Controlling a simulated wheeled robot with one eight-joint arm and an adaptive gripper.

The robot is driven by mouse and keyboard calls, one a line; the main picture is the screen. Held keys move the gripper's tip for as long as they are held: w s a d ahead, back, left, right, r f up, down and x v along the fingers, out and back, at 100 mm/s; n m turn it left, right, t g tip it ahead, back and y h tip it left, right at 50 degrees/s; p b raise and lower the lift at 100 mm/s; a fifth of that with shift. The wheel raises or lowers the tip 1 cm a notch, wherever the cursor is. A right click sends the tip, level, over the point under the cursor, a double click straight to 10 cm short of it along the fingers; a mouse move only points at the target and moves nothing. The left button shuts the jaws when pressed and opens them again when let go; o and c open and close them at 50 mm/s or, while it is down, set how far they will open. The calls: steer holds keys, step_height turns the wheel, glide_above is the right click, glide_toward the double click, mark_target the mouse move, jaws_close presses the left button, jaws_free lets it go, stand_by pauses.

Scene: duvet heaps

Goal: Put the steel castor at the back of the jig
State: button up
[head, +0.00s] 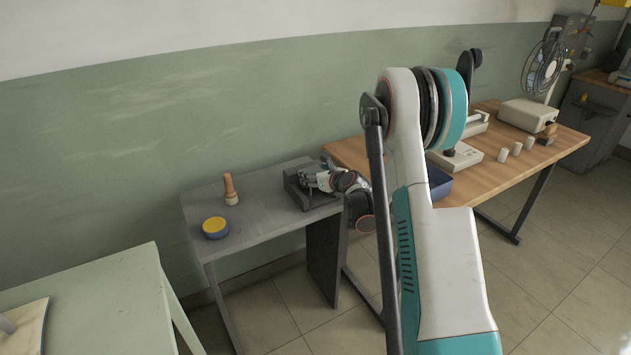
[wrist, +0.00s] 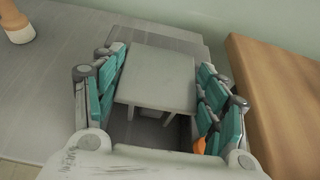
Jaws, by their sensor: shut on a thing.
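The jig (head: 295,192) is a dark grey, low-walled fixture at the right end of the grey table. My gripper (head: 312,180) is over it, fingers pointing left. In the wrist view, the teal fingers of my gripper (wrist: 160,95) stand on both sides of a pale grey, flat-topped piece (wrist: 158,72) with two leg-like edges towards me. I take it for the steel castor, held between the fingers; its underside and wheel are hidden. A grey part of the jig (wrist: 185,38) shows just beyond it. I cannot tell whether the castor touches the jig.
A wooden-handled tool (head: 230,190) and a blue-and-yellow round item (head: 215,228) stand left on the grey table (head: 262,228). A wooden workbench (head: 570,140) adjoins at right, with a blue tray (head: 440,183) and several other items. A wall rises behind.

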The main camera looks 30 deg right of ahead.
steer(key=shift+f, duration=0.6)
steer(key=shift+f, duration=0.15)
steer(key=o, duration=1.3)
steer(key=shift+r, duration=0.2)
steer(key=p+v, duration=0.3)
steer(key=v, duration=0.9)
